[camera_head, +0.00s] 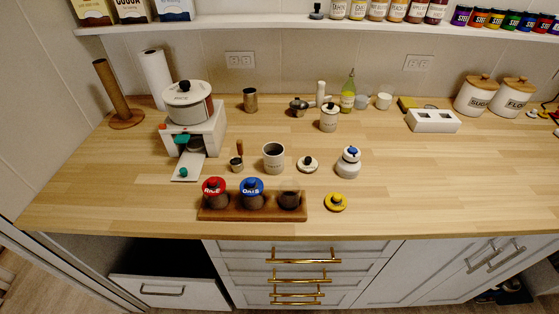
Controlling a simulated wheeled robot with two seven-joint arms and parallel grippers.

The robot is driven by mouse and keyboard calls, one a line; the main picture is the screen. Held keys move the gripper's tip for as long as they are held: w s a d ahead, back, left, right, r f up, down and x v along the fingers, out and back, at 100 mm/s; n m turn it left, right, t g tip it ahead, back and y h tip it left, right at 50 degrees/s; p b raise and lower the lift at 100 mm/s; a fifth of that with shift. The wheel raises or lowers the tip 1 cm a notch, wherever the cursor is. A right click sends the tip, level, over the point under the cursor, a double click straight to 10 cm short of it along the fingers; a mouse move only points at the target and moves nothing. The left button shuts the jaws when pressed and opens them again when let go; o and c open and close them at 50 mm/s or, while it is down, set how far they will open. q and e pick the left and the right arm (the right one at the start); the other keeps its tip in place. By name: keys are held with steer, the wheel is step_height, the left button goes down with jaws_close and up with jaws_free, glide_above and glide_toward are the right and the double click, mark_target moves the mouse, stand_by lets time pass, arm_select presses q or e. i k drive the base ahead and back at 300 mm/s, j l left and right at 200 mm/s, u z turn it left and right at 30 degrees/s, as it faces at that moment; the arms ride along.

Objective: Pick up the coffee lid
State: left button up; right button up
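A round white lid with a dark knob (308,164) lies flat on the wooden counter, in the middle of the view. Just left of it stands an open, lidless white canister (273,158) with small dark lettering that I cannot read. A yellow lid with a dark knob (336,202) lies nearer the front edge, right of the wooden tray. No label that reads coffee is legible on either lid. Neither of my grippers is in view.
The wooden tray (212,217) holds a red-lidded jar (214,193), a blue-lidded jar (252,192) and an open jar (289,201). A white stacked container (348,162) stands right of the white lid. The right front counter (440,190) is clear.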

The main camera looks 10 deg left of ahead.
mark_target(306, 164)
steer(key=j+z, duration=0.4)
steer(key=k+j+z, duration=0.1)
steer(key=j+z, duration=0.25)
steer(key=k+j+z, duration=0.1)
steer(key=j+z, duration=0.15)
steer(key=z, duration=0.15)
steer(key=k+j+z, duration=0.15)
steer(key=j+z, duration=0.25)
steer(key=l, duration=0.1)
